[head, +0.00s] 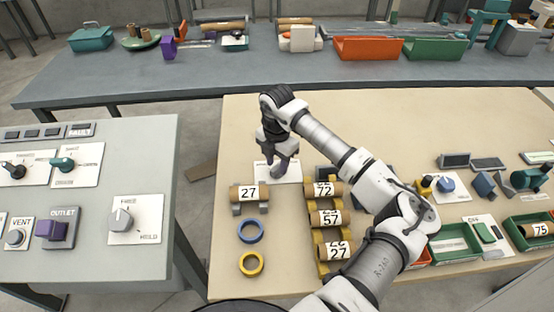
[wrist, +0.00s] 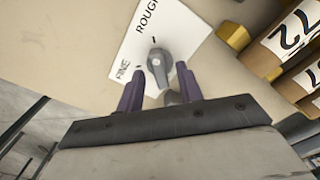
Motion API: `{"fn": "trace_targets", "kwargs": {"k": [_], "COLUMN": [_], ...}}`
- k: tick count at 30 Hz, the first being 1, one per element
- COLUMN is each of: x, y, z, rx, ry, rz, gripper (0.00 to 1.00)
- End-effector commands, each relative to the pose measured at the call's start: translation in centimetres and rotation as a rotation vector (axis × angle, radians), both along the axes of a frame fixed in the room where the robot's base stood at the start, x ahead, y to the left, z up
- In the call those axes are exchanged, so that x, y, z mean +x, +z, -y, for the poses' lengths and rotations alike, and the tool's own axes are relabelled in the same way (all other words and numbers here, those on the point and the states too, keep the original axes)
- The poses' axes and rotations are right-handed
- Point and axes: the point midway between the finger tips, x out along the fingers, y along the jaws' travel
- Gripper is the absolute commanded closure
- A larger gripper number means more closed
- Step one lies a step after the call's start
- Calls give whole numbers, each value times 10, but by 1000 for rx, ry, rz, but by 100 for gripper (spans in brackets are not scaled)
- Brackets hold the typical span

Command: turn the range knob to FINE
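The range knob (wrist: 159,66) is grey, on a white plate (wrist: 190,27) lettered ROUGH at the top and FINE at the lower left in the wrist view. Small dark ticks mark the plate by the knob. Part of the knob extends down between my gripper's fingers. My gripper (wrist: 160,84) has two purple fingers, spread wide with a gap either side of the knob; I cannot tell whether either touches it. In the head view my gripper (head: 281,166) is down over the white plate (head: 293,175), hiding most of the knob.
Close by are a roll marked 27 (head: 248,193) on a stand and a yellow rack (head: 314,233) of numbered rolls. A blue ring (head: 250,231) and a yellow ring (head: 251,263) lie nearer. A grey panel (head: 90,190) with other knobs stands left across a gap.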

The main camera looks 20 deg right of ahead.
Motion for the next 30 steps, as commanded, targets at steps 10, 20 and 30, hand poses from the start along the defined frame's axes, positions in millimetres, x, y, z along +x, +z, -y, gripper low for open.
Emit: {"fn": "trace_targets", "kwargs": {"k": [10, 20, 30], "x": [0, 0, 0], "y": [-7, -7, -8], "z": [0, 0, 0], "rx": [0, 0, 0], "ry": [1, 1, 33], "rz": [1, 1, 1], "gripper": [64, 100, 100]}}
